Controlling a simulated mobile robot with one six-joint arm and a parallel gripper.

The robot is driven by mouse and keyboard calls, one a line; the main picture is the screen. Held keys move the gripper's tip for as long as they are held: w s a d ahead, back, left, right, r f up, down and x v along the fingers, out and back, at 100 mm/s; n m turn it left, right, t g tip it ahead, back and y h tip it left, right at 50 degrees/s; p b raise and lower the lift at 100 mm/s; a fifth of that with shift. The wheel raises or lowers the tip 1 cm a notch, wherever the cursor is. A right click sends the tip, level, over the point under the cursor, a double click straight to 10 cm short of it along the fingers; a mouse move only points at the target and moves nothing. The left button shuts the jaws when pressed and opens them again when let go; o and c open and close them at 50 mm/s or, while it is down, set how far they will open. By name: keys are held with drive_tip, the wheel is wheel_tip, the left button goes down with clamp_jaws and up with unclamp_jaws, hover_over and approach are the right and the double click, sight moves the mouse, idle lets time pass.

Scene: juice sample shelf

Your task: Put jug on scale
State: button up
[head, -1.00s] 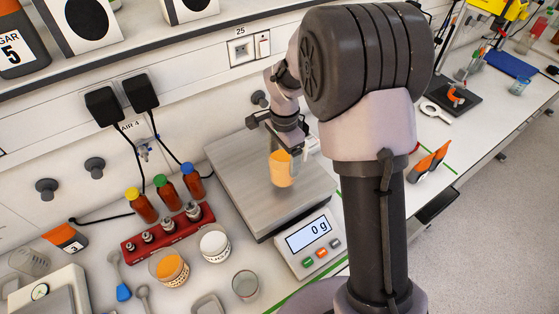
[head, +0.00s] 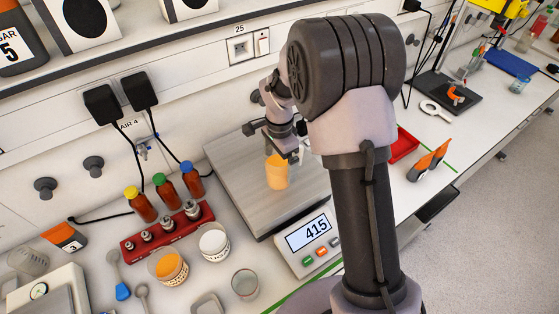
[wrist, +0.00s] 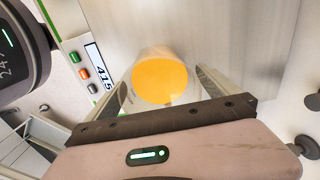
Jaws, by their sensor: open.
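The jug (head: 277,173) holds orange juice and stands upright on the metal plate of the scale (head: 238,178). The scale's display (head: 308,232) reads 415. My gripper (head: 280,150) is open at the top of the jug, with its fingers apart. In the wrist view the jug (wrist: 160,80) shows from above, between the two open fingers of my gripper (wrist: 165,88). The scale plate (wrist: 215,35) fills the background there. The far side of the jug is hidden.
A red rack (head: 168,232) of metal weights and several capped brown bottles (head: 166,187) stand left of the scale. Tubs and a clear glass (head: 245,284) are in front. A red tray (head: 403,146) and an orange-black holder (head: 428,160) lie right of my arm.

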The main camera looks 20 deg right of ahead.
wheel_tip(320, 180, up, 12)
drive_tip(key=shift+r+p, duration=0.1)
drive_tip(key=shift+p, duration=0.8)
drive_tip(key=s+a+r+n+t+y, duration=0.1)
drive_tip(key=s+r+n+t, duration=0.15)
drive_tip(key=s+r, duration=0.4)
drive_tip(key=s+a+r+n+t, duration=0.1)
drive_tip(key=s+r+n, duration=0.2)
drive_tip(key=s+r, duration=0.35)
drive_tip(key=s+a+n+t+y, duration=0.1)
drive_tip(key=s+n, duration=0.3)
drive_tip(key=s, duration=0.8)
drive_tip(key=shift+s+a+f+t, duration=0.25)
drive_tip(key=shift+a+t, duration=0.25)
drive_tip(key=shift+t, duration=0.15)
drive_tip(key=shift+f+n, duration=0.1)
drive_tip(key=shift+n, duration=0.15)
